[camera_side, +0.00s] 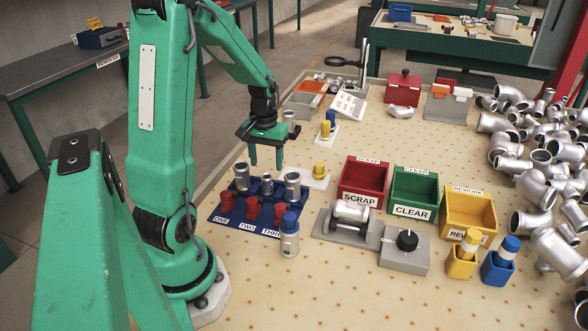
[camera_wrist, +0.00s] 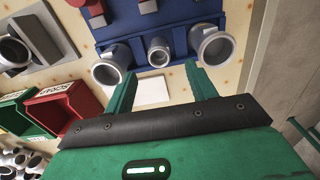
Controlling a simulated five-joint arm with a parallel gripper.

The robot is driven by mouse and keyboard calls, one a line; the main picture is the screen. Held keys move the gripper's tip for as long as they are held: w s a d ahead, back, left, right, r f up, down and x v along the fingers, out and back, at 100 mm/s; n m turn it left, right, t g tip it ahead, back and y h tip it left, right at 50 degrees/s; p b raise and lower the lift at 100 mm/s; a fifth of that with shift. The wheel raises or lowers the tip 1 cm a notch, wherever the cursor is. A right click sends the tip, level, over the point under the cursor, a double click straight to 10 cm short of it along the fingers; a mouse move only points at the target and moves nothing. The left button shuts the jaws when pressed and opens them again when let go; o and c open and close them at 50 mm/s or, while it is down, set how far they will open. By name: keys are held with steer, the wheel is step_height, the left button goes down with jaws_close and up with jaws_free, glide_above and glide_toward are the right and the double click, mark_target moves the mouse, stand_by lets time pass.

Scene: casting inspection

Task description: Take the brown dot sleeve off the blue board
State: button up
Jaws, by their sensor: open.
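The blue board (camera_side: 230,215) lies on the table with three grey metal sleeves at its back edge: left (camera_side: 242,177), middle (camera_side: 266,184) and right (camera_side: 292,183). Red blocks stand in front of them above the labels ONE, TWO and THREE. In the wrist view the board (camera_wrist: 180,40) shows the sleeves from above; the middle one (camera_wrist: 158,52) is narrower than the outer two (camera_wrist: 110,70) (camera_wrist: 212,45). I cannot make out a brown dot on any sleeve. My gripper (camera_side: 265,168) is open and empty, fingers pointing down, above and behind the sleeves; its fingers also show in the wrist view (camera_wrist: 160,72).
A blue-capped bottle (camera_side: 289,238) stands close in front of the board. A white plate with a yellow-topped piece (camera_side: 319,170) is just behind right. Red SCRAP (camera_side: 362,182), green CLEAR (camera_side: 412,192) and yellow REWORK (camera_side: 468,212) bins stand right. Many metal fittings (camera_side: 540,170) crowd the far right.

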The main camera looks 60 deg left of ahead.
mark_target(267, 176)
steer(key=shift+s+d+f, duration=0.1)
steer(key=shift+f, duration=1.5)
steer(key=shift+s+d+f, duration=0.1)
steer(key=shift+f, duration=1.45)
steer(key=shift+c, duration=0.5)
steer(key=c, duration=1.1)
